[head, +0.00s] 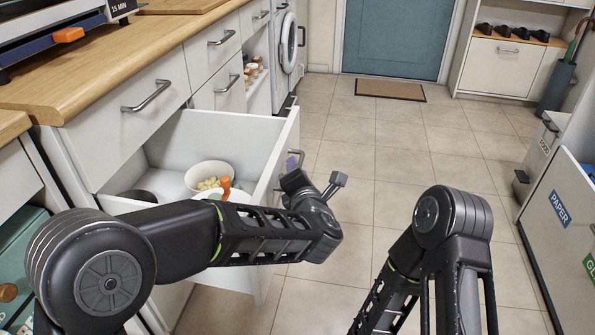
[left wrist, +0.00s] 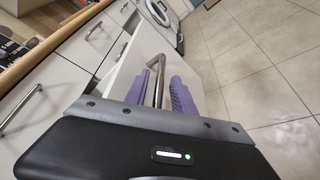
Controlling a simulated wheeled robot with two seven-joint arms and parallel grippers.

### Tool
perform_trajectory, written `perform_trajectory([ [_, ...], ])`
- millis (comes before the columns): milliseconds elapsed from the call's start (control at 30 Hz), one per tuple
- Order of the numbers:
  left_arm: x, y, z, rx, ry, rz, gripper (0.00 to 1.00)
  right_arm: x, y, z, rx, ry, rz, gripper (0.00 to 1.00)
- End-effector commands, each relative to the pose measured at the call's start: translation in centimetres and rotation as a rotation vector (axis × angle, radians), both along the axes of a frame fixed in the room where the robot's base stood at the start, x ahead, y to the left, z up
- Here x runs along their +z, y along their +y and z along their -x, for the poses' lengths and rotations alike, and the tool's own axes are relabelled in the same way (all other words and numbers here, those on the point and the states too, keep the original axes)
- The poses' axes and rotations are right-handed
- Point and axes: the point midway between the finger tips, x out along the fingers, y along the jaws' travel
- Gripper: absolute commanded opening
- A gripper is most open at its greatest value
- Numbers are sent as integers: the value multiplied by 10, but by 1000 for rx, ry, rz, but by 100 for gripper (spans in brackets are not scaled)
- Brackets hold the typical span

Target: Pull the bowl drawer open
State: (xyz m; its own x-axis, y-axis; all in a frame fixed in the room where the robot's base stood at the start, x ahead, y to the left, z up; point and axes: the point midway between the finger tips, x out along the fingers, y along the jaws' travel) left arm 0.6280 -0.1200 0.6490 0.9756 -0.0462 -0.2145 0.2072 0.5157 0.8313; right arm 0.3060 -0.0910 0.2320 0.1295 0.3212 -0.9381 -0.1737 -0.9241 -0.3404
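The bowl drawer (head: 215,134) is pulled well out from the cabinet on the left. Inside it are a white bowl (head: 209,176) with pale yellow contents, a dark bowl (head: 138,196) and an orange item (head: 225,186), partly hidden by my left arm. My left gripper (head: 293,162) is at the drawer front. In the left wrist view its purple fingers (left wrist: 160,92) stand on either side of the drawer's metal handle (left wrist: 158,68), with gaps showing between fingers and bar. My right arm is at the lower right of the head view; its gripper is out of frame.
A closed drawer with a metal handle (head: 146,96) lies above, under the wooden worktop (head: 120,62). A washing machine (head: 288,42) stands farther back. Paper and glass bins (head: 565,225) stand at the right. The tiled floor (head: 365,165) between is clear.

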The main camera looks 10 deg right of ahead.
Motion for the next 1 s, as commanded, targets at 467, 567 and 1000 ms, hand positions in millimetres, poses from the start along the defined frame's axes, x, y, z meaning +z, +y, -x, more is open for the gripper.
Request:
perform_trajectory([
  [467,6,0,16,-1,-2,0,33,5,0,0,0,1,0,36],
  [567,10,1,31,-1,-2,-1,33,10,0,1,1,3,-1,36],
  [1000,17,4,77,1,-1,1,33,18,0,3,4,8,-1,36],
])
